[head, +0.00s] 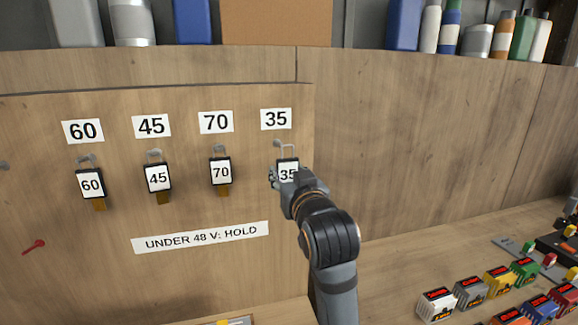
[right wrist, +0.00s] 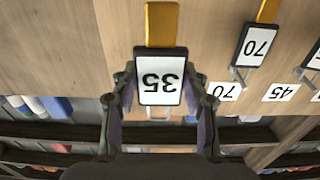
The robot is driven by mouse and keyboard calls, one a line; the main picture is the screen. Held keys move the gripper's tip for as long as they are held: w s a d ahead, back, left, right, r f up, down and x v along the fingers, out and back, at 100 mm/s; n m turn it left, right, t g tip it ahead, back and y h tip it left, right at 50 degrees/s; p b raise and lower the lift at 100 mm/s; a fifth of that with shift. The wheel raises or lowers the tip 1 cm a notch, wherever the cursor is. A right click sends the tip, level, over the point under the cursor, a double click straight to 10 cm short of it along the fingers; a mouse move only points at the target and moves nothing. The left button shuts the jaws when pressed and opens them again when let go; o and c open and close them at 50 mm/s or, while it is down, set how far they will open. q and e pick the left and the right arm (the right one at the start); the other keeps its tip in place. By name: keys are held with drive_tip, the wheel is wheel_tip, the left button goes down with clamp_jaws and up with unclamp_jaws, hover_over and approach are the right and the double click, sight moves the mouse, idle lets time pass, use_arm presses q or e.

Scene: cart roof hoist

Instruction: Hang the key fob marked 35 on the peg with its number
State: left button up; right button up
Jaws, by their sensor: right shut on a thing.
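The key fob marked 35 (head: 287,170) is at the peg (head: 278,143) under the 35 label (head: 276,119) on the wooden board. My right gripper (head: 280,177) is shut on this fob from the front. In the right wrist view the fob (right wrist: 160,82) appears upside down between the two fingers (right wrist: 160,100), with its yellow tab above. A wire loop stands up from the fob close to the peg; I cannot tell whether the loop is around the peg. My left gripper is not in view.
Fobs 60 (head: 90,185), 45 (head: 158,178) and 70 (head: 221,172) hang under their matching labels to the left. A strip reading UNDER 48 V: HOLD (head: 201,238) is below. Several small coloured boxes (head: 470,292) stand on the bench at right. Bottles line the shelf above.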

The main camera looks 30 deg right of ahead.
drive_tip(key=shift+w+r+p, duration=0.1)
drive_tip(key=shift+r+p, duration=0.05)
drive_tip(key=shift+p, duration=0.4)
drive_tip(key=shift+w+f, duration=0.2)
drive_tip(key=shift+w, duration=0.05)
drive_tip(key=b+x, duration=0.1)
drive_tip(key=x, duration=0.6)
drive_tip(key=shift+w+f, duration=0.15)
drive_tip(key=shift+f, duration=0.25)
drive_tip(key=o, duration=1.4)
